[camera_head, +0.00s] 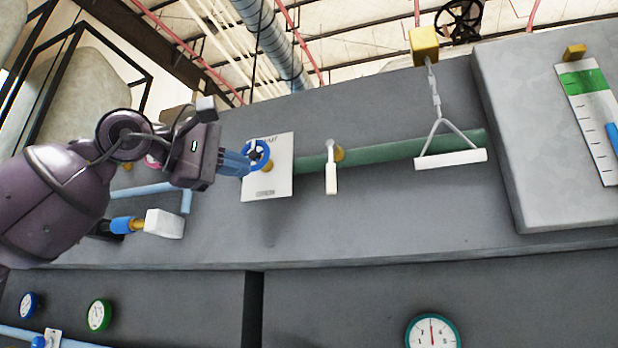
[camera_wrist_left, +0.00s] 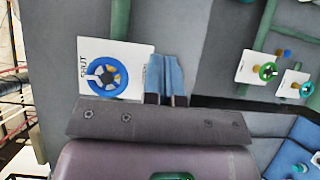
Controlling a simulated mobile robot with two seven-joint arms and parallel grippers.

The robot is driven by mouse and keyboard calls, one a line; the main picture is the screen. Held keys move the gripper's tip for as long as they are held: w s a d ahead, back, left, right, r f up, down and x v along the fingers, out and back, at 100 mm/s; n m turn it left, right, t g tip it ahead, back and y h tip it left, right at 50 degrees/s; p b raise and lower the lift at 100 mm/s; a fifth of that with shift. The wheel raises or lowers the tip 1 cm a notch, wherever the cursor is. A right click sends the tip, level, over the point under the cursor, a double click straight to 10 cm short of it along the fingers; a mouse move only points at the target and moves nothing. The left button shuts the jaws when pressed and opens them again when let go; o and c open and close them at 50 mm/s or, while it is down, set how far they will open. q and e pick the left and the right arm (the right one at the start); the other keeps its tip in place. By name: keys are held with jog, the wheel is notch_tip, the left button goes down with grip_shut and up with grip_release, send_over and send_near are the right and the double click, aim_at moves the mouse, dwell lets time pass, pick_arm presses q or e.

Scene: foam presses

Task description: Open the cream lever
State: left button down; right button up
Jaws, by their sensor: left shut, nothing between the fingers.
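The cream lever (camera_head: 331,178) hangs down from a yellow hub on the green pipe (camera_head: 400,149), in the middle of the head view. I cannot make it out in the left wrist view. My left gripper (camera_head: 246,163) is shut and empty, left of the lever and clearly apart from it. Its blue fingers also show in the left wrist view (camera_wrist_left: 165,62). They are close beside a blue handwheel (camera_head: 259,155) in front of a white plate (camera_head: 280,180); I cannot tell whether they touch it. My right gripper is not in view.
A white pull bar (camera_head: 450,159) hangs from a yellow block (camera_head: 425,46) right of the lever. A raised grey panel (camera_head: 545,130) with a scale stands farther right. A white-ended handle (camera_head: 164,223) sticks out below my left arm.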

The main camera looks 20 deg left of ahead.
aim_at(331, 169)
pick_arm(q)
jog(key=shift+d, duration=0.1)
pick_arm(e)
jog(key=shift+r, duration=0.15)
pick_arm(q)
jog(key=s+d+p+x, duration=0.1)
jog(key=d+p+x, duration=0.1)
jog(key=x, duration=1)
jog(key=shift+d, duration=0.25)
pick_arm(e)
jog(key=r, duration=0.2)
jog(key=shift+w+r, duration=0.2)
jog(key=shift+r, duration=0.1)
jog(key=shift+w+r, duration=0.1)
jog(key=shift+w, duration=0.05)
